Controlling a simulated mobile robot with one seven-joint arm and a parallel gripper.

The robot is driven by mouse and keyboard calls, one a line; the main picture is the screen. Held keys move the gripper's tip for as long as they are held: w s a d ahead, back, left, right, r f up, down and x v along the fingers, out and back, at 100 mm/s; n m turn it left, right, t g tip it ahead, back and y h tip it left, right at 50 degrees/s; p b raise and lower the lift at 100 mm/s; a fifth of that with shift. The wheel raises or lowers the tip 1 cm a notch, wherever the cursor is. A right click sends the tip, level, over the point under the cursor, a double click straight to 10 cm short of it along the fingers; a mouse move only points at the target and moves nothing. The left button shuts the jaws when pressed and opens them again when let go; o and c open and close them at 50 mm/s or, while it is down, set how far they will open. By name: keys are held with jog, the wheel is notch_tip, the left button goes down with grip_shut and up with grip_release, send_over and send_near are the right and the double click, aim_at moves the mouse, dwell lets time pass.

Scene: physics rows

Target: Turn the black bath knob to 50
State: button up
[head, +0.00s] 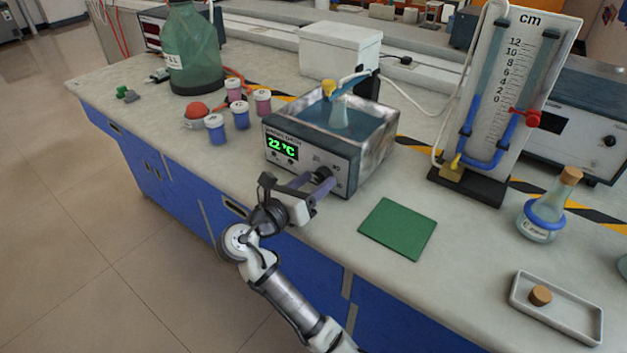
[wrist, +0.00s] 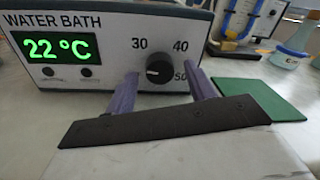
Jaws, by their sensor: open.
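The black bath knob (wrist: 159,69) is on the front panel of the water bath (head: 347,180). Its white mark points left in the wrist view, below the printed 30, with 40 at upper right and 50 at lower right. The green display (wrist: 62,48) reads 22 °C. My gripper (head: 313,184) is in front of the panel. In the wrist view, its two purple fingers (wrist: 163,84) are open, one on each side of the knob, with visible gaps. In the head view the knob is partly hidden by the gripper.
A flask (head: 340,115) stands in the bath. Several small jars (head: 240,115) stand left of it. A green mat (head: 398,228) lies to its right, near the bench's front edge. A manometer board (head: 505,80) and a corked flask (head: 545,215) are farther right.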

jog(key=shift+w+d, duration=0.1)
jog(key=shift+w, duration=0.05)
jog(key=shift+c, duration=0.3)
jog(key=c, duration=0.9)
jog(key=shift+m, duration=0.3)
jog(key=m+b, duration=0.1)
jog(key=m, duration=0.3)
jog(key=shift+m+y, duration=0.3)
jog(key=m, duration=0.3)
jog(key=shift+m+p, duration=0.5)
jog(key=shift+m, duration=1.3)
